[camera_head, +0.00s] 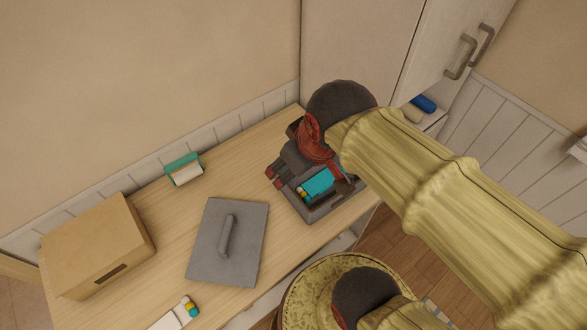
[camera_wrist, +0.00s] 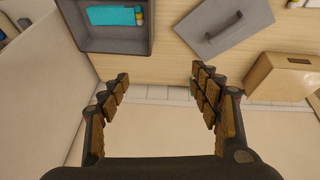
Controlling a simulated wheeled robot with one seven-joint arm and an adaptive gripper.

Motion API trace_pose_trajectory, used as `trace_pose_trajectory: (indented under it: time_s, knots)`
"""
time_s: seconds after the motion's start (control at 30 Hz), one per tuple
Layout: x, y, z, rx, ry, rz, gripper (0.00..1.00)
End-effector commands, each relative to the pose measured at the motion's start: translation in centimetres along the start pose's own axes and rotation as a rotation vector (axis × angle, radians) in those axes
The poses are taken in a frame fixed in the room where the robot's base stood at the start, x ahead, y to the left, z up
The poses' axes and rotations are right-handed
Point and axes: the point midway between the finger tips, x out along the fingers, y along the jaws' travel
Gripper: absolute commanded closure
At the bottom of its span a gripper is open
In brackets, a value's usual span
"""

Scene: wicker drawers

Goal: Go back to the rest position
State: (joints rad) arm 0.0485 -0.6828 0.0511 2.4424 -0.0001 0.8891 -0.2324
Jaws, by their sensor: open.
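My gripper (camera_wrist: 160,82) is open and empty, its two padded fingers apart in the wrist view with bare wall and table edge between them. In the head view my gripper (camera_head: 294,160) is over the back left side of an open grey box (camera_head: 322,213) on the table. The box holds a teal object (camera_head: 318,184) and a small yellow-and-white item (camera_head: 302,192). The box also shows at the top left of the wrist view (camera_wrist: 115,46). My arm covers part of the head view to the right of the box.
A grey lid with a handle (camera_head: 245,253) lies on the wooden table (camera_head: 175,235). A tan box (camera_head: 85,240) stands at left. A teal-and-white object (camera_head: 184,169) is by the wall, and a white item (camera_head: 172,318) is in front. A tall cabinet (camera_head: 350,40) stands behind.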

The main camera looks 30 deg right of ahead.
Motion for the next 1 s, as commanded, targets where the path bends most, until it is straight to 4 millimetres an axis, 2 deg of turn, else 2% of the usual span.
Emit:
trace_pose_trajectory:
  time_s: [0.1,0.23,0.5,0.67,1.0]
  knots:
    - [-1.2,-1.2,0.8,0.118,0.038,-0.010,0.37]
    - [-1.6,-1.6,1.2,0.181,0.052,-0.016,0.37]
    - [-1.6,-1.6,1.2,0.191,0.052,-0.016,0.37]
    - [-0.5,-1.7,1.7,0.190,0.052,-0.016,0.37]
    - [-0.7,-1.7,1.6,0.189,0.052,-0.016,0.37]
